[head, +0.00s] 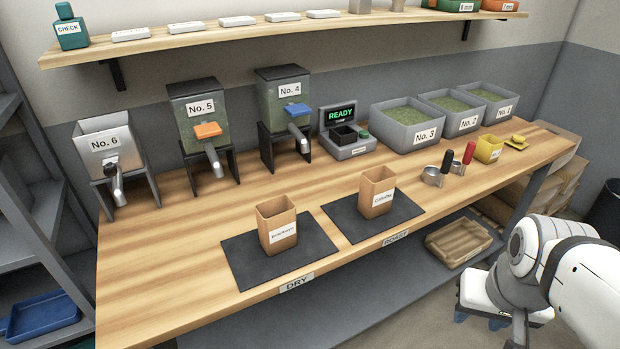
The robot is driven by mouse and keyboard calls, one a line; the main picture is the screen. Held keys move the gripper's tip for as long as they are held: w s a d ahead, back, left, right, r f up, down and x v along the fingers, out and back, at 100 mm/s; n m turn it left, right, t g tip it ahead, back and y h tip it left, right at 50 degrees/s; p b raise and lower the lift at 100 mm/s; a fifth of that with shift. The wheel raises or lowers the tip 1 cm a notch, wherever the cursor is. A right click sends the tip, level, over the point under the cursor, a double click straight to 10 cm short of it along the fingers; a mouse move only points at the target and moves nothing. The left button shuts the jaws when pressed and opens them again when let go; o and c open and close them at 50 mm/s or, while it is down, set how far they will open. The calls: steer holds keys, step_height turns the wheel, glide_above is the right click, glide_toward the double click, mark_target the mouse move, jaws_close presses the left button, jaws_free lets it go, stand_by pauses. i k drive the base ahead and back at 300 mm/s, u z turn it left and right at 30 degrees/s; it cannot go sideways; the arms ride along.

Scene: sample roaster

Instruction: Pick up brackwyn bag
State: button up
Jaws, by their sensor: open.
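The brackwyn bag (272,213) is a brown, open-topped paper bag with a white label that seems to read "Brackwyn". It stands upright on the left dark mat (240,262), behind the table's DRY label (296,283). My gripper (480,319) is at the lower right, beyond the table's front edge and well away from the bag. Its two bluish fingertips are apart, with nothing visible between them. My arm partly hides the area around it.
A similar bag (377,186) stands on the right mat (405,215), behind the ROAST label. Dispensers No. 6 (104,143), No. 5 (199,112) and No. 4 (284,92) stand behind. Two handled scoops (433,177) lie right. Bare wood (170,270) is left of the mats.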

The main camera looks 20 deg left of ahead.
mark_target(276, 217)
steer(key=u, duration=1.9)
steer(key=k, duration=1.15)
steer(key=z, duration=0.3)
steer(key=i, duration=1)
steer(key=z, duration=0.05)
